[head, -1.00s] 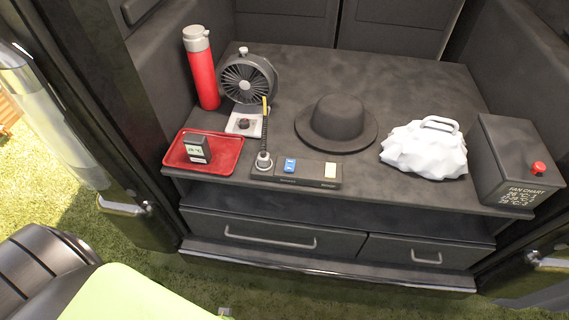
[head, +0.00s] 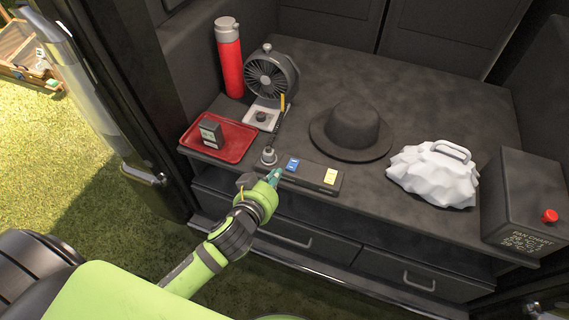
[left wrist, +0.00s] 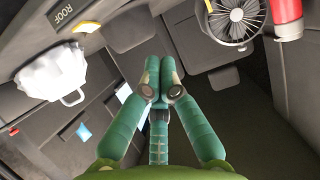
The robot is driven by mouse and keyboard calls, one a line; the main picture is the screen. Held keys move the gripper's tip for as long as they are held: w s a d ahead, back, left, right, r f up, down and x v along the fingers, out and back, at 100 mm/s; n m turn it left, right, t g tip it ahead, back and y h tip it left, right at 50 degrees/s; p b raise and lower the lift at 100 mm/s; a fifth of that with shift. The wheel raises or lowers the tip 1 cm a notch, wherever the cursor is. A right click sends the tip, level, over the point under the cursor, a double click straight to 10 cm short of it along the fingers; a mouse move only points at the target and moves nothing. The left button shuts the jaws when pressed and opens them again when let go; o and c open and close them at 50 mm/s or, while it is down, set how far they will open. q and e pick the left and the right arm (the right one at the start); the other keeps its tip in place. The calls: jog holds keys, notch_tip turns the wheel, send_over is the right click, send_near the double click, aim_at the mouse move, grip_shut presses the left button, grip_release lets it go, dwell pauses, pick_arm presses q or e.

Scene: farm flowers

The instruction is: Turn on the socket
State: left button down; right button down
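The socket is a black strip (head: 318,178) along the front edge of the dark counter. My right gripper is not in view.
A desk fan (head: 271,76), red bottle (head: 229,62) and red tray (head: 218,143) with a small display are on the left. A black hat (head: 352,130) and white bag (head: 433,174) lie behind and right. A box with a red button (head: 525,195) stands far right.

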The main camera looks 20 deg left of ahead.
pick_arm(q)
send_over(287, 174)
notch_tip(287, 174, down, 3)
jog(key=shift+w+r+p, duration=0.15)
jog(key=shift+p, duration=0.2)
notch_tip(287, 174, down, 4)
jog(key=shift+r+b, duration=0.25)
jog(key=shift+b, duration=0.05)
jog(key=shift+s+f, duration=0.2)
jog(key=shift+f, duration=0.2)
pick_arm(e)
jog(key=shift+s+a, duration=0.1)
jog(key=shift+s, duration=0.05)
